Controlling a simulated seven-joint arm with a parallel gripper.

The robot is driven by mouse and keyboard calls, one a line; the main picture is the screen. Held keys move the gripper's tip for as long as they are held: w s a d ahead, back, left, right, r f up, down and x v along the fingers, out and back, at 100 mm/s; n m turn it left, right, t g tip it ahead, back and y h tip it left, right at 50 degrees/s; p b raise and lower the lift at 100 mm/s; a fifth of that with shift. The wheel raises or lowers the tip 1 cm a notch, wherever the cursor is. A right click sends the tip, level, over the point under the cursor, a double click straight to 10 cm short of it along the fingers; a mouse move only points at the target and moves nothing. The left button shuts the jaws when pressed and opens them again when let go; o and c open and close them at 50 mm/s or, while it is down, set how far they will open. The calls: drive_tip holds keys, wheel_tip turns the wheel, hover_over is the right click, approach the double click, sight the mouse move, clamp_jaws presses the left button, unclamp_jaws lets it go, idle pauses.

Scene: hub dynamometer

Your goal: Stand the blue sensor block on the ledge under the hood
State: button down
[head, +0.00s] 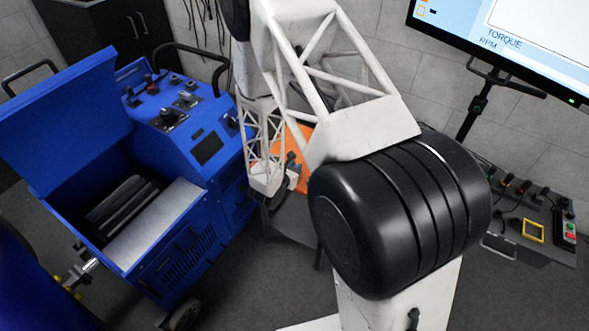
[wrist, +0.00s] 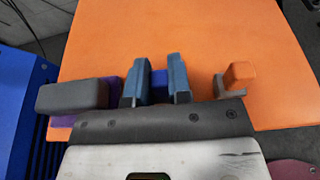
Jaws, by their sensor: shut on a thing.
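The blue sensor block (wrist: 159,84) shows as a small blue patch between the two grey-blue fingers of my gripper (wrist: 159,80) in the wrist view. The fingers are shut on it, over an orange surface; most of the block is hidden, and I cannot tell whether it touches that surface. In the head view my gripper (head: 292,163) is beside the orange surface (head: 303,135), and the block cannot be made out. The raised blue hood (head: 60,122) is at the left, on a blue machine. A pale flat ledge (head: 155,232) lies below it, apart from my gripper.
The blue machine (head: 190,255) has a control panel with knobs (head: 172,112). In the wrist view a dark grey block (wrist: 72,95) is left of the fingers and a small orange block (wrist: 240,75) is right. A monitor (head: 510,45) and a dark bench (head: 530,228) stand at the right.

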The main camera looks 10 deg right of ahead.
drive_tip(key=shift+r, duration=1.15)
drive_tip(key=s+r, duration=0.2)
drive_tip(key=s, duration=1.4)
drive_tip(key=shift+r, duration=0.25)
drive_tip(key=shift+a, duration=0.2)
drive_tip(key=w+a+f+n+t+y, duration=0.1)
drive_tip(key=w+a+f, duration=0.1)
drive_tip(key=a, duration=0.8)
drive_tip(key=w+a+f+n+t+y, duration=0.1)
drive_tip(key=w+a+f, duration=0.15)
drive_tip(key=a, duration=0.75)
drive_tip(key=s+a+f+n+y, duration=0.1)
drive_tip(key=s+a+f, duration=0.1)
drive_tip(key=a, duration=0.9)
drive_tip(key=s+a+f+n+t+y, duration=0.1)
drive_tip(key=s+a, duration=0.1)
drive_tip(key=a, duration=1)
drive_tip(key=shift+f+y, duration=0.3)
drive_tip(key=shift+f, duration=0.05)
drive_tip(key=shift+a, duration=0.1)
drive_tip(key=shift+n, duration=0.3)
drive_tip(key=w+a, duration=0.3)
drive_tip(key=w, duration=0.1)
drive_tip(key=w+a+f, duration=0.1)
drive_tip(key=w+a, duration=0.5)
drive_tip(key=w, duration=0.1)
drive_tip(key=shift+w+a+f, duration=0.15)
drive_tip(key=shift+w+f, duration=0.05)
drive_tip(key=shift+w, duration=0.1)
